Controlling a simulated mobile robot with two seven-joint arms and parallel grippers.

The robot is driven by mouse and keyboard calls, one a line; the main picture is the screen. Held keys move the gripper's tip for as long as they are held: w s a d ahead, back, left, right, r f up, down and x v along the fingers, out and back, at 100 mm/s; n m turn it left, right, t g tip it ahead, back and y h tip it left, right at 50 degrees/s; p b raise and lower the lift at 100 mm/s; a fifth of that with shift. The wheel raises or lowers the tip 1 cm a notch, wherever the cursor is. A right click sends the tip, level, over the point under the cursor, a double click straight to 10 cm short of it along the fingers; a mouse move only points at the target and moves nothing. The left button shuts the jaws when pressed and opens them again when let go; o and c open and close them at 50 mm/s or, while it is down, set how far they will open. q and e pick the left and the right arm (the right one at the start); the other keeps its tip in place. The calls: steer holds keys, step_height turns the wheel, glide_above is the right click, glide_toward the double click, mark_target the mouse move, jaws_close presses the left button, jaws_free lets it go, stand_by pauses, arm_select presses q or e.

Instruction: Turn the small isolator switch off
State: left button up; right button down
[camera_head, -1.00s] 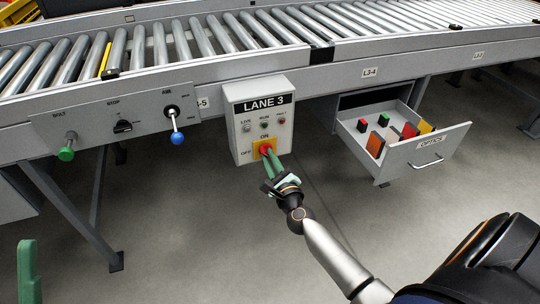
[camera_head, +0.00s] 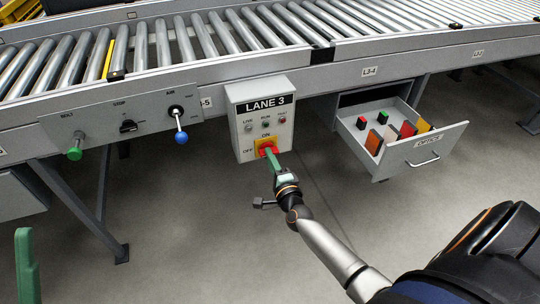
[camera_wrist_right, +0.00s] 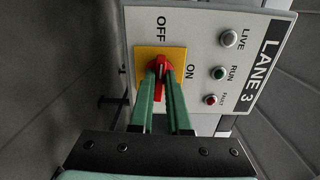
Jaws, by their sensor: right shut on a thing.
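The small isolator switch is a red knob (camera_head: 267,149) on a yellow plate (camera_head: 262,141) low on the grey LANE 3 box (camera_head: 246,134). In the right wrist view the knob (camera_wrist_right: 160,72) sits between the green fingers of my right gripper (camera_wrist_right: 162,84), which is shut on it. There its long side runs roughly toward the OFF mark, with ON to one side; the fingers hide part of it. In the head view my right gripper (camera_head: 271,161) reaches it from below. Only one green finger of my left gripper (camera_head: 26,265) shows at the lower left.
A panel to the left carries a green knob (camera_head: 75,153), a black switch (camera_head: 128,126) and a blue-tipped lever (camera_head: 181,137). An open drawer (camera_head: 428,150) with several coloured pieces juts out to the right. The roller conveyor (camera_head: 200,40) runs above. The floor below is clear.

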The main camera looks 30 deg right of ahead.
steer(key=shift+n, duration=0.5)
steer(key=c, duration=0.9)
jaws_free()
steer(key=p+v, duration=0.3)
steer(key=v, duration=0.9)
steer(key=shift+s+a, duration=0.15)
steer(key=shift+s, duration=0.1)
